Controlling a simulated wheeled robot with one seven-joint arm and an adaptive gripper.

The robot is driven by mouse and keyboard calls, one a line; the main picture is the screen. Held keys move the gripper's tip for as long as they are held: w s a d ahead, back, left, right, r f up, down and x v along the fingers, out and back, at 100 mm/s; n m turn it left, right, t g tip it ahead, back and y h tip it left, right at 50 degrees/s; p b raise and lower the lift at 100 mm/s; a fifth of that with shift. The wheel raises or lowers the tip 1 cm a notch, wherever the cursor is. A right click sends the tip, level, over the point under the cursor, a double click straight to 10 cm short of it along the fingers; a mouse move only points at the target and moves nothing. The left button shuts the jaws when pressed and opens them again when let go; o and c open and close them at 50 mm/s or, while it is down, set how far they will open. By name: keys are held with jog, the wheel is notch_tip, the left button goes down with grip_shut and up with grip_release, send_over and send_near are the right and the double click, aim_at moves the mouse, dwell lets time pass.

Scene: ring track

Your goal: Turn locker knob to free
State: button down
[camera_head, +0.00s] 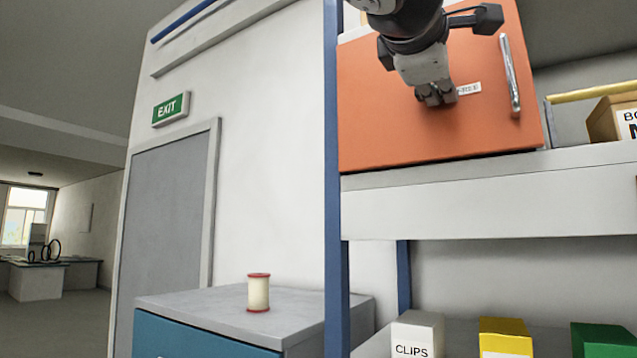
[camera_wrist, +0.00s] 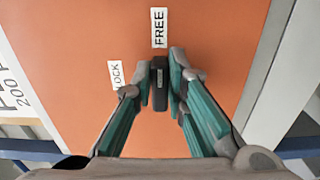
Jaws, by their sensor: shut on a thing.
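The orange locker door (camera_head: 375,125) stands on the upper shelf and fills most of the wrist view (camera_wrist: 80,40). A small black knob (camera_wrist: 159,88) sits on it. My gripper (camera_head: 437,95) is at the door face, and its fingers (camera_wrist: 160,82) are closed on both sides of the knob. The knob's long side lies up and down in the wrist view, in line with the white FREE label (camera_wrist: 159,27) above it. A tilted, partly covered label reading "OCK" (camera_wrist: 116,74) is left of the knob. In the head view the gripper hides the knob.
A metal handle (camera_head: 511,75) stands out from the door's right side. A blue post (camera_head: 334,200) runs along its left. A box (camera_head: 615,118) is on the shelf to the right. Below are a CLIPS box (camera_head: 417,335), a yellow box (camera_head: 505,340) and a spool (camera_head: 258,293).

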jog(key=c, duration=1.6)
grip_release()
jog(key=v, duration=1.2)
